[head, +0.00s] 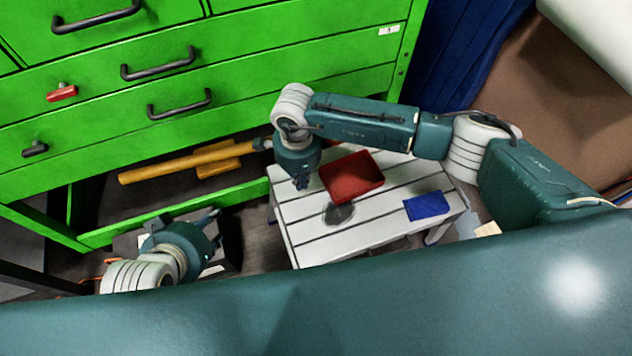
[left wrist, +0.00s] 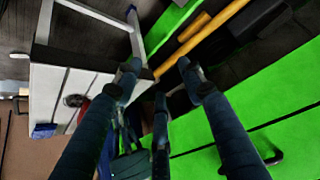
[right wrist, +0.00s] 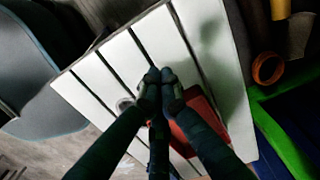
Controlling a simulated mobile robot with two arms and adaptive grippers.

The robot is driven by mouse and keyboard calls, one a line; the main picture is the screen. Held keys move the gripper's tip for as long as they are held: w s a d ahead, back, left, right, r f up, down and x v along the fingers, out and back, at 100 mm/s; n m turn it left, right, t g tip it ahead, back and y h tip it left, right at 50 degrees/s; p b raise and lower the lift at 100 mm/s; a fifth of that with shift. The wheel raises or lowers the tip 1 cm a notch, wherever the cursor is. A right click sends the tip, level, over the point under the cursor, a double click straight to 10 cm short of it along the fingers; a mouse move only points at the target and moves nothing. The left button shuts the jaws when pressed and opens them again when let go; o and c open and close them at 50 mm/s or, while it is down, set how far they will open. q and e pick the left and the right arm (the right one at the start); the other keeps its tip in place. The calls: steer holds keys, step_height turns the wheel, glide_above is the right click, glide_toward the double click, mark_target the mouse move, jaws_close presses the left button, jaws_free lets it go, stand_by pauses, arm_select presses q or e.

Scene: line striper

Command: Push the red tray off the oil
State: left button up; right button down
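The red tray (head: 352,178) sits on the white slatted table (head: 300,240) in the head view. A dark oil spot (head: 339,213) shows at the tray's lower edge; I cannot tell whether it continues underneath. My right gripper (head: 302,184) is at the tray's left side, low over the table, its fingers together with nothing between them. In the right wrist view the tray (right wrist: 205,115) is partly hidden behind the fingers. I cannot tell whether they touch it. My left gripper (head: 212,222) is left of the table, its fingers spread and empty in the left wrist view (left wrist: 160,75).
A blue item (head: 427,206) lies at the table's right end. A green drawer cabinet (head: 250,55) stands behind, with a yellow-handled tool (head: 180,162) in its lower opening. The table's front left is clear.

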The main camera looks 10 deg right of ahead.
mark_target(375, 170)
step_height(375, 170, down, 3)
steer(key=shift+r, duration=0.15)
steer(key=d, duration=0.3)
steer(key=shift+w+b, duration=0.25)
steer(key=shift+b, duration=0.1)
arm_select(q)
steer(key=w+d+r+t, duration=0.1)
steer(key=w+r+t, duration=0.1)
steer(key=w, duration=0.3)
steer(key=shift+d+r+t+h, duration=0.3)
steer(key=shift+r, duration=0.4)
arm_select(e)
steer(key=shift+d, duration=0.45)
steer(key=shift+w, duration=0.1)
